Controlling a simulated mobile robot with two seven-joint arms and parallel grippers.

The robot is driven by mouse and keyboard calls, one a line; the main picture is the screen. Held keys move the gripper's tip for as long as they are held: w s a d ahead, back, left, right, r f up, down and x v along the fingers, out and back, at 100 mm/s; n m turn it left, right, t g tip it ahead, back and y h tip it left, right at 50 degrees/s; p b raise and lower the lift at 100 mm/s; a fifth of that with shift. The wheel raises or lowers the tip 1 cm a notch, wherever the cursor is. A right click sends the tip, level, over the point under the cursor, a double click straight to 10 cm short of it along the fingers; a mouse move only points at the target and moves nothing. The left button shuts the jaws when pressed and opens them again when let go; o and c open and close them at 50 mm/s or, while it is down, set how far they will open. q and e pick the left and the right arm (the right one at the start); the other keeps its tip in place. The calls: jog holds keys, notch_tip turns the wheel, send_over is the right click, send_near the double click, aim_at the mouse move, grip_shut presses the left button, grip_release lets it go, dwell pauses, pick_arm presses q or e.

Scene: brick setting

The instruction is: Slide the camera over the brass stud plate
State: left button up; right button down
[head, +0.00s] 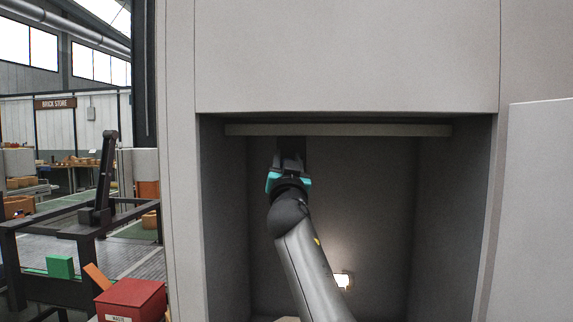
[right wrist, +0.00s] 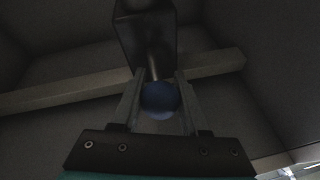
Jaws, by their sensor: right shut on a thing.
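My right gripper (head: 291,165) reaches up inside a grey recess, close under its top. In the right wrist view its two fingers (right wrist: 160,100) are shut on a blue ball-shaped part (right wrist: 160,101). A short stem joins this part to a dark box-shaped body (right wrist: 146,40), which looks like the camera. In the head view the dark body is hard to tell from the shadow behind the fingers. I cannot make out the brass stud plate in either view. My left gripper is not in view.
A pale bar (head: 345,130) crosses the top of the recess and also shows in the right wrist view (right wrist: 60,94). Side walls (head: 452,215) close in the recess. A small bright lamp (head: 342,280) is low inside. A red bin (head: 131,300) stands outside at left.

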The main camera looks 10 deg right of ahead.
jog(key=shift+a, duration=0.25)
jog(key=c, duration=0.8)
grip_release()
jog(key=shift+c, duration=0.2)
jog(key=o, duration=0.4)
jog(key=shift+a, duration=0.15)
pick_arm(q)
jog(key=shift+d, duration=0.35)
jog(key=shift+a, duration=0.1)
pick_arm(e)
jog(key=shift+s, duration=0.1)
jog(key=shift+s+f, duration=0.3)
jog(key=shift+s, duration=0.15)
pick_arm(q)
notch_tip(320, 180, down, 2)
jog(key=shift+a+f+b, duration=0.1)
jog(key=shift+b, duration=0.95)
pick_arm(e)
jog(key=v, duration=1.4)
